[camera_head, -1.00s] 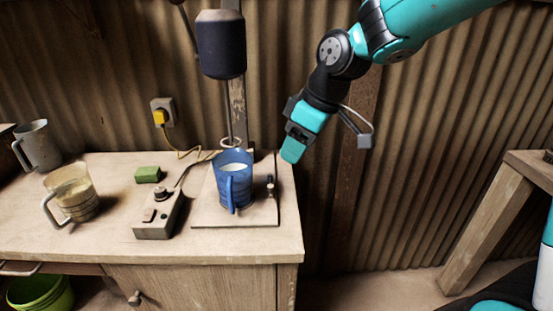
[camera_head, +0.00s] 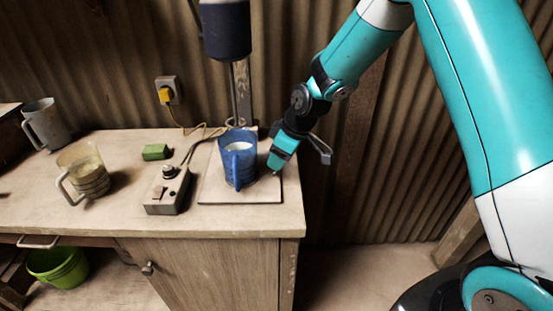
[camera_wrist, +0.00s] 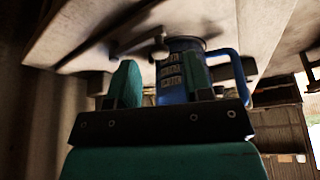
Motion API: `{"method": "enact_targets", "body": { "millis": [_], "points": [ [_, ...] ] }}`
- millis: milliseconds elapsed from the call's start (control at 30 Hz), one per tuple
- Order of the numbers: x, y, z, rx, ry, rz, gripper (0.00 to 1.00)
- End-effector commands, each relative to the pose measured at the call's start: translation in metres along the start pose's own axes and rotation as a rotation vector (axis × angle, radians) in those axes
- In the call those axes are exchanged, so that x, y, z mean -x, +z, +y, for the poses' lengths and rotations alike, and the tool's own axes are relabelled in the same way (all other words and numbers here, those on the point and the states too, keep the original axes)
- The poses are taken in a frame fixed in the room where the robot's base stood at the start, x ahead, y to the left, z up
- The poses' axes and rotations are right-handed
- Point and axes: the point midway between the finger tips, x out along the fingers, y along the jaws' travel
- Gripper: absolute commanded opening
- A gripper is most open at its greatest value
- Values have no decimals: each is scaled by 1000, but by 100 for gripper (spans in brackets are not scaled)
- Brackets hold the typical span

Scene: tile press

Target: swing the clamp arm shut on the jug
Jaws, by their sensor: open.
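The blue jug (camera_head: 239,165) stands upright on the press's base board (camera_head: 215,189), with white contents showing inside. In the wrist view the jug (camera_wrist: 180,75), with printed markings and its handle to the right, appears beyond my fingers. My gripper (camera_head: 274,171) is close to the jug's right side, pointing down. In the wrist view my gripper (camera_wrist: 162,88) has its two teal fingers apart with nothing held. A metal piece with a rounded end, seemingly the clamp arm (camera_wrist: 143,46), lies just beyond the fingertips beside the jug. In the head view my gripper hides it.
A control box (camera_head: 167,190) with a cable and a green block (camera_head: 156,152) sit left of the board. A glass jug (camera_head: 84,172) and a grey jug (camera_head: 46,124) stand further left. The dark press head (camera_head: 225,30) hangs above. Right of the bench is open floor.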

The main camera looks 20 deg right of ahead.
Motion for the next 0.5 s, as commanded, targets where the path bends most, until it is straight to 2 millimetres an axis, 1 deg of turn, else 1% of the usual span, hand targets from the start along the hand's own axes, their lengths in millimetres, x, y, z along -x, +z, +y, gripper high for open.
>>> {"method": "enact_targets", "body": {
  "millis": [33, 100, 200, 500],
  "points": [
    [-6, 0, 0, 0, -1, 0, 46],
    [-13, 0, 0, 0, 0, 0, 46],
    [-18, 0, 0, -1, 1, 1, 46],
    [-20, 0, 0, -1, 1, 1, 46]
  ]
}}
